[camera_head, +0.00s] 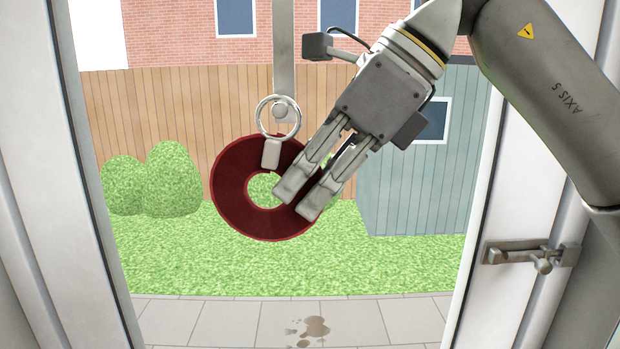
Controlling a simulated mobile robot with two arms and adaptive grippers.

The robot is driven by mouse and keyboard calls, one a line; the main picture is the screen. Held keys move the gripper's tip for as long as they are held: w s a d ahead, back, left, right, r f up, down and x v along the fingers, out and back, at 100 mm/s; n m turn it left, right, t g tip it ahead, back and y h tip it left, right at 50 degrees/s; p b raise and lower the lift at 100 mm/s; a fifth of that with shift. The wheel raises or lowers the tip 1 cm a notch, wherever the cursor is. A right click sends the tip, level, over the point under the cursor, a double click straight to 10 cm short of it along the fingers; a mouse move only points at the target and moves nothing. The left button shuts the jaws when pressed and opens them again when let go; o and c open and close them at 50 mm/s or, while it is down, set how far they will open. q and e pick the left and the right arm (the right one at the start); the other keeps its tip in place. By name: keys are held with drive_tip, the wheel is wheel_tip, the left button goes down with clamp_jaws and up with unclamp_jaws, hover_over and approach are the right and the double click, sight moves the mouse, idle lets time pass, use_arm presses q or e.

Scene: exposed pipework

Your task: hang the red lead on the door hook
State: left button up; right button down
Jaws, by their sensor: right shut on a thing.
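The red lead (228,187) is a dark red flat coil with a pale tab and a metal ring (259,113) at its top. My right gripper (297,202) comes in from the upper right and is shut on the right side of the coil. The door hook (281,110) is a round metal knob at the lower end of a grey strip hanging from above. In this view the knob shows inside the ring's outline; I cannot tell whether the ring is over it or only lined up with it. My left gripper is not in view.
A pale door frame (75,160) stands on the left, and another upright with a metal latch (515,254) stands on the right. Beyond are grass, bushes (172,180), a wooden fence and a grey-blue shed (410,200). Paving (230,320) lies in front.

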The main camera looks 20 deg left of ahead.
drive_tip(key=c, duration=1.2)
unclamp_jaws()
